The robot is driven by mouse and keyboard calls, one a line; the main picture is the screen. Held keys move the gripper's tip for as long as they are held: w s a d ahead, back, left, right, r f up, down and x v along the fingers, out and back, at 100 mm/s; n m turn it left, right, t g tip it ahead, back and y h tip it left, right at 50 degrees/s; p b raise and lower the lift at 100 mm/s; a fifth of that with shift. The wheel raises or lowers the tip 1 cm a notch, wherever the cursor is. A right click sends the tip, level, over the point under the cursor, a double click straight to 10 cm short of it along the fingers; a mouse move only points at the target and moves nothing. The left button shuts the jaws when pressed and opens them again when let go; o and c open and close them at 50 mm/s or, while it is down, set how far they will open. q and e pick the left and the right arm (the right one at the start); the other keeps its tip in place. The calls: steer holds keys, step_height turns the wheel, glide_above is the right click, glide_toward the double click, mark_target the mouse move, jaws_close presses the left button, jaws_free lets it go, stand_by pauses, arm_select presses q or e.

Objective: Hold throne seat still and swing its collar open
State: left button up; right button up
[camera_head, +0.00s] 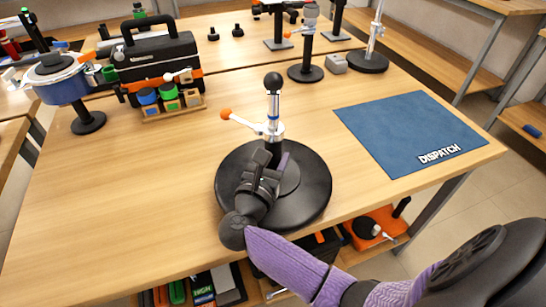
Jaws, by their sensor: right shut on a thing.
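The throne seat (318,190) stands upright on the wooden table, with a wide round black base and a thin post topped by a black ball. Its silver collar (270,131) sits partway up the post. A white lever ending in an orange knob (226,114) sticks out from the collar to the left. My right gripper (267,160) comes in from the lower right and is shut on the throne seat low on its post, below the collar. My gripper hides part of the base and lower post. My left gripper is out of view.
A blue DISPATCH mat (400,130) lies to the right. A black case (155,62), a small rack of colored caps (172,103) and a blue pot on a stand (62,82) are at the left. Several stands are at the back. The table's left-middle is clear.

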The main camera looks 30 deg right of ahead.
jaws_close()
stand_by(0.8)
steer(key=shift+o, duration=1)
jaws_free()
jaws_close()
steer(key=shift+f, duration=0.1)
stand_by(0.5)
